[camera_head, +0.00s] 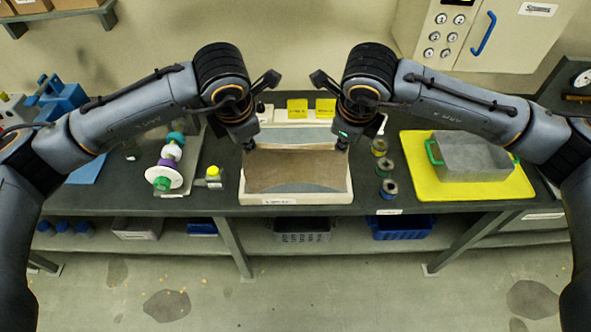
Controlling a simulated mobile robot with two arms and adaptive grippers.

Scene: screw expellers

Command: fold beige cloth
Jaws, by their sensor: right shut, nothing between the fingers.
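The beige cloth (290,168) lies spread in a shallow cream tray (295,199) at the middle of the bench. Its front edge curves, and a strip of grey surface shows in front of it. My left gripper (249,146) points down at the back left corner of the cloth. Its fingers are small and dark, and I cannot tell whether they are open or touch the cloth. My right gripper (342,144) points down at the back right corner and is shut with nothing in it.
A yellow mat (418,178) with a grey, green-handled box (475,158) lies at the right. Several small jars (387,187) stand right of the tray. A rod with discs (165,172) and a small yellow-capped bottle (214,178) stand at the left. Yellow cards (297,108) stand behind.

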